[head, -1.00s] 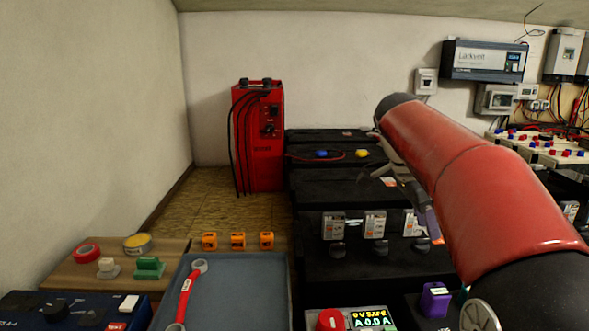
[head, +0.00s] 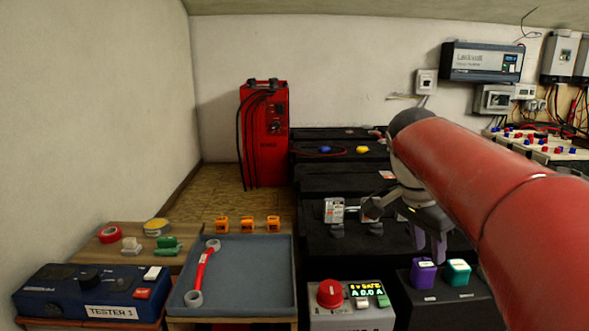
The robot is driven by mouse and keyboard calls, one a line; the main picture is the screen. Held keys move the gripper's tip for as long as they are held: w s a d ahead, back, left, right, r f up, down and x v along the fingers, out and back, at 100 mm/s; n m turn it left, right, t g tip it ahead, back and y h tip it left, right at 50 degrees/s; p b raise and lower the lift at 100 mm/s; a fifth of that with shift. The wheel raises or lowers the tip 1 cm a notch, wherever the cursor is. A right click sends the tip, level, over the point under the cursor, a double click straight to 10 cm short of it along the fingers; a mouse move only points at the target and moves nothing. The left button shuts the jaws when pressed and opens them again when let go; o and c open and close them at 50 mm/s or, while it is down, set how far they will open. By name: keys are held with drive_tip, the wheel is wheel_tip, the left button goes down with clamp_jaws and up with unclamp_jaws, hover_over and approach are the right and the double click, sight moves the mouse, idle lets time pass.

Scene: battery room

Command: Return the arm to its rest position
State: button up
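My red arm reaches in from the right edge in the head view. My gripper (head: 429,246) hangs from its dark joint, pointing down over the black battery row. Its two pale purple-grey fingers look apart, with a dark gap between them and nothing visible held. The arm and wrist hide part of the batteries and the units behind them.
A blue-grey tray (head: 262,307) holds a red wrench-like link (head: 203,273). Left of it are a blue tester (head: 85,290) and a wooden board (head: 102,252) with tapes. A meter with a red knob (head: 330,293) and a purple block (head: 423,273) stand below my gripper. A red charger (head: 265,150) stands behind.

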drive_tip(key=s+a+f+n+t+y, duration=0.1)
drive_tip(key=s+a+f+n+t, duration=0.1)
drive_tip(key=s+f+n, duration=0.4)
drive_tip(key=s+a+f+n+t+y, duration=0.2)
drive_tip(key=s+a+f+n, duration=0.3)
drive_tip(key=s, duration=0.5)
wheel_tip(320, 180, down, 2)
drive_tip(key=n, duration=0.2)
drive_tip(key=shift+s+a+n+y, duration=0.15)
drive_tip(key=shift+a+n+y, duration=0.1)
drive_tip(key=shift+n+y, duration=0.05)
drive_tip(key=shift+a+f, duration=0.1)
